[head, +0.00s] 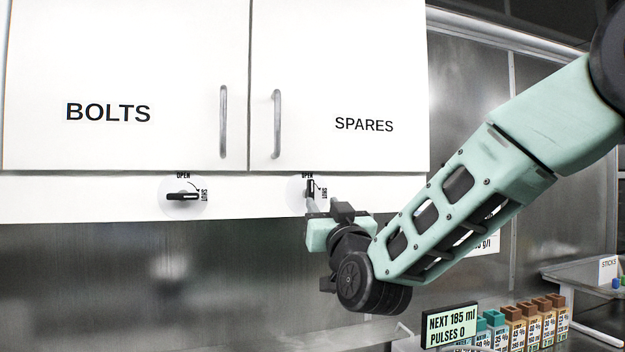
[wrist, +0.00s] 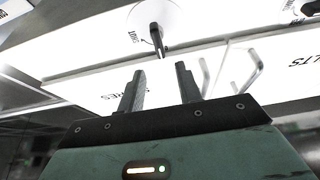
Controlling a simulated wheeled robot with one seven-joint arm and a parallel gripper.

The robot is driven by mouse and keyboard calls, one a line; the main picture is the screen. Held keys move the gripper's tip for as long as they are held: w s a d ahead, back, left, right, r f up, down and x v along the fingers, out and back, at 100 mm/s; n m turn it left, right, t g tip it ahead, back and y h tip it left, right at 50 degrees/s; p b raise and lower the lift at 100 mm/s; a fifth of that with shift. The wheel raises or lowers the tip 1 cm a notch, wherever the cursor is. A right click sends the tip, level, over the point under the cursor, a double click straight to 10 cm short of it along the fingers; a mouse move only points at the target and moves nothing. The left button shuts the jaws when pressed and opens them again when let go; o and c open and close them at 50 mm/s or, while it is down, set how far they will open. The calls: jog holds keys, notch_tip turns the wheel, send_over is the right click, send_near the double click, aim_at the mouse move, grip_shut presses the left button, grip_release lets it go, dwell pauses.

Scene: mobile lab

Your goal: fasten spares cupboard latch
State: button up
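The spares cupboard door (head: 340,70) is closed, flush with its neighbour. Its latch (head: 311,188) sits on the white strip below, with the dark lever upright, pointing at OPEN; SHUT is marked to the right. My gripper (head: 322,206) is just below and in front of this latch, partly covering its lower end. In the wrist view, my gripper (wrist: 160,72) is open, its two fingers apart with nothing between them. The latch lever (wrist: 157,38) shows just beyond the fingertips, roughly in line with the gap. I see no clear contact.
The bolts cupboard (head: 120,60) is at the left, its latch lever (head: 183,196) lying level toward SHUT. Two door handles (head: 277,124) hang above the strip. Space below the strip at left is clear.

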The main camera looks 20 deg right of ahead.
aim_at(312, 188)
jog(key=p+x, duration=0.3)
jog(key=x, duration=0.5)
jog(key=shift+w, duration=0.2)
grip_shut()
